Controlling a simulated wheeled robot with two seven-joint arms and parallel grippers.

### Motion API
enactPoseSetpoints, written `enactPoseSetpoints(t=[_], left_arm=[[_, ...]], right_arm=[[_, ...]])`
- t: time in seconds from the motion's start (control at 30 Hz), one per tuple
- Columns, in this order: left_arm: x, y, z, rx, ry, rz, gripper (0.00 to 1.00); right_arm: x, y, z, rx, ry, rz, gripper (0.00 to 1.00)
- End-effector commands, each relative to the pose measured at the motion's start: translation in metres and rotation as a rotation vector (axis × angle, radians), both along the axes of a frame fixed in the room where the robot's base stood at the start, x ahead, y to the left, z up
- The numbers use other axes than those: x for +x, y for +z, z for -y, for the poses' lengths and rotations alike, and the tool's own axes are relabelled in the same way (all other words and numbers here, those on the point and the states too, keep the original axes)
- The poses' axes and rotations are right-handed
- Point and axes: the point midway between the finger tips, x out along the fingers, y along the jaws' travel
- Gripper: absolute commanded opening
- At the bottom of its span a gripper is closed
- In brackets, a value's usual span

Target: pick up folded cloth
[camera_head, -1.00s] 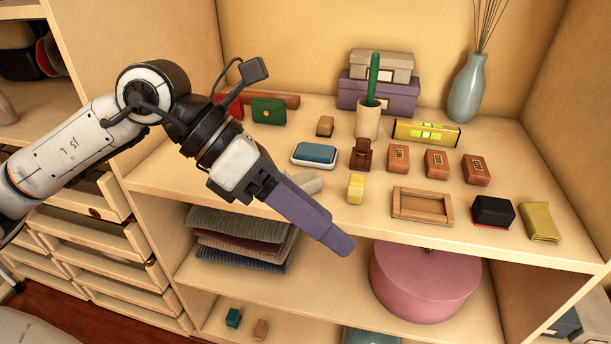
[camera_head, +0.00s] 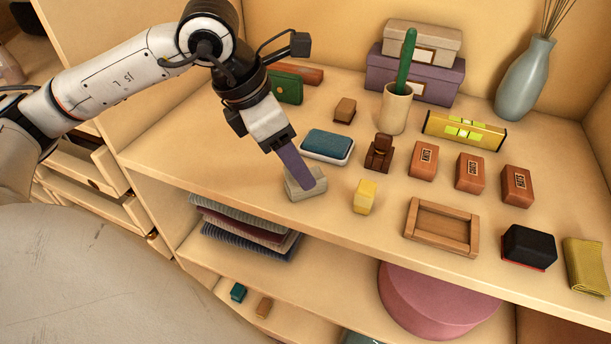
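A folded olive-yellow cloth (camera_head: 586,266) lies at the right end of the upper shelf, beside a black block with a red base. My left gripper (camera_head: 311,184) comes in from the left and points down over the front middle of this shelf, well to the left of the cloth. Its purple fingers show edge-on, so the gap between them is hidden. My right gripper is out of view.
On the shelf (camera_head: 240,170) stand a yellow block (camera_head: 365,196), a wooden tray (camera_head: 410,232), several stamped brown blocks, the black block (camera_head: 528,247), a spirit level (camera_head: 464,130) and a vase (camera_head: 524,85). Folded fabrics (camera_head: 245,230) and a pink round box (camera_head: 430,300) sit below.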

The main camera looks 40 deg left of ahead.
Motion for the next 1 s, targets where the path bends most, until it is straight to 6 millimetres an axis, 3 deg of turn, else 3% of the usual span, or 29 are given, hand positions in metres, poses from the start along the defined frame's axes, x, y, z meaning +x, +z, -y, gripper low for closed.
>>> enactPoseSetpoints(t=[0.3, 0.57, 0.83, 1.0], left_arm=[[0.014, -0.038, 0.012, -0.003, -0.002, -0.003, 0.58], [0.015, -0.041, 0.012, -0.002, -0.001, -0.001, 0.58], [0.015, -0.04, 0.012, -0.002, -0.001, -0.001, 0.14], [0.015, -0.04, 0.012, -0.002, -0.001, 0.0, 0.14]], right_arm=[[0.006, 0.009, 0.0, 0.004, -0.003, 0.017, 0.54], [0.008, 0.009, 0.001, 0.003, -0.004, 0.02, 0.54], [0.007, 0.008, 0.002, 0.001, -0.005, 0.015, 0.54], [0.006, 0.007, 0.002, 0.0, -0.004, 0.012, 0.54]])
